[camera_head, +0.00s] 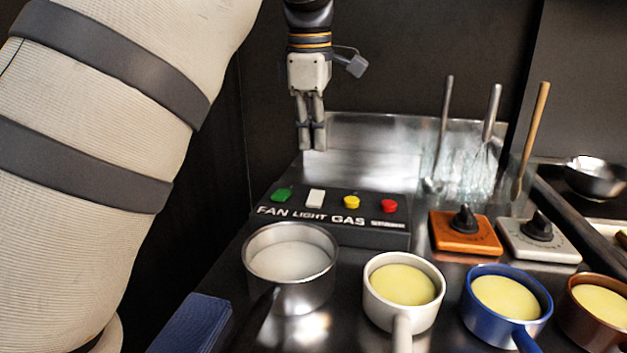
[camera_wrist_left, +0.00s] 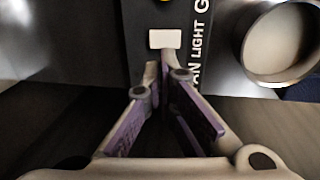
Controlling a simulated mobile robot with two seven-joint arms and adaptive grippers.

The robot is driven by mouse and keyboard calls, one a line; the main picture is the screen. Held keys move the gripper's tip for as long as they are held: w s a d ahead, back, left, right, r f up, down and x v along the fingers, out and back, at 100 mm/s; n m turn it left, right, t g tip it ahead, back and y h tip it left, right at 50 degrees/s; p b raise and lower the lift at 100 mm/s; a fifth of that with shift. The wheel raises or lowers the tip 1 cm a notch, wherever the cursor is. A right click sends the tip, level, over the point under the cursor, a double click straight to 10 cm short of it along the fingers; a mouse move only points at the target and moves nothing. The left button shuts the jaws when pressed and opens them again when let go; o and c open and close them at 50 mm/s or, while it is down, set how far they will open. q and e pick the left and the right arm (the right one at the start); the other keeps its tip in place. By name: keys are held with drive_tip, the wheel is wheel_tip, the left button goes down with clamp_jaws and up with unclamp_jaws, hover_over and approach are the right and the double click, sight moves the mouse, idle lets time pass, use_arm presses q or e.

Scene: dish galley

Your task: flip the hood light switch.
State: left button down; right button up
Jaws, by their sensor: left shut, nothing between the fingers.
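The hood light switch is a white rocker (camera_head: 315,198) above the word LIGHT on a black control box (camera_head: 330,229). The white switch also shows in the left wrist view (camera_wrist_left: 165,39), just beyond the fingertips. My left gripper (camera_head: 312,146) points down in the head view, above and behind the box. It is shut and empty, its fingertips apart from the switch in the head view. In the left wrist view my left gripper (camera_wrist_left: 166,72) has its tips close together, lined up with the switch. My right gripper is not in view.
On the box a green switch (camera_head: 282,195) sits left of the white one; yellow (camera_head: 351,202) and red (camera_head: 389,206) knobs sit right. A steel pot (camera_head: 322,282) and several other pans stand in front. Orange (camera_head: 450,240) and white (camera_head: 563,249) dial boxes stand right.

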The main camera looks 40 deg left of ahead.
sight(315, 194)
use_arm(q)
drive_tip(key=f, duration=0.6)
drive_tip(key=w+f, duration=0.1)
drive_tip(key=f, duration=0.2)
drive_tip(key=shift+a, duration=0.3)
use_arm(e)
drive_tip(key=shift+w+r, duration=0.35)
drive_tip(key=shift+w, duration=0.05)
use_arm(q)
drive_tip(key=shift+w+f, duration=0.1)
